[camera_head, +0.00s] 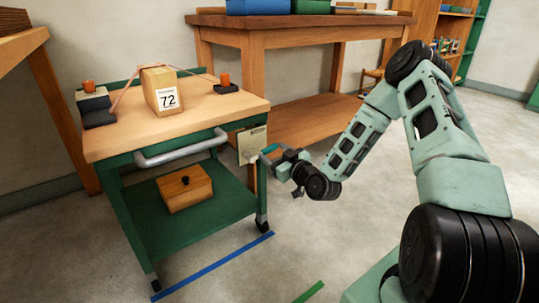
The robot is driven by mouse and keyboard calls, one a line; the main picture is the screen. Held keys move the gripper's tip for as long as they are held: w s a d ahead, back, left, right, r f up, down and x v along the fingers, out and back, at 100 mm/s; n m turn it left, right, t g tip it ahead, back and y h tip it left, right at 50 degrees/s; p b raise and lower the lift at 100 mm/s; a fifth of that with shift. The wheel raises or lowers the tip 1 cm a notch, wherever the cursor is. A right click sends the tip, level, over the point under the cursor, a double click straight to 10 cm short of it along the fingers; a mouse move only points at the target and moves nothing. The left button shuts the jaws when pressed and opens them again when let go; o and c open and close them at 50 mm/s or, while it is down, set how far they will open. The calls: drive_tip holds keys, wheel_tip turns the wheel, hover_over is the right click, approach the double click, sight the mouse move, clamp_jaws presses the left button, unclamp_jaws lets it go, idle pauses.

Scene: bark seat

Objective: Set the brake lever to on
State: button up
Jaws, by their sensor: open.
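A green cart with a wooden top (190,112) stands at the left, with a grey push handle (180,149) along its front. A pale printed plate (252,142) is fixed at the cart's right side. My gripper (266,159) is at this side, just right of the plate, with its jaws open and pointing at the cart. The brake lever cannot be made out clearly; it is small here and may be partly hidden by my gripper. I cannot tell its setting, or whether my gripper touches it.
A box marked 72 (160,91) stands on the cart top between dark blocks with orange knobs. A wooden box (184,187) sits on the lower shelf. A wooden workbench (305,24) stands behind. Blue tape (212,266) marks the floor, which is clear in front.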

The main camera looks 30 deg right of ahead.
sight(271, 151)
drive_tip(key=shift+w+b, duration=0.35)
drive_tip(key=shift+w, duration=1.25)
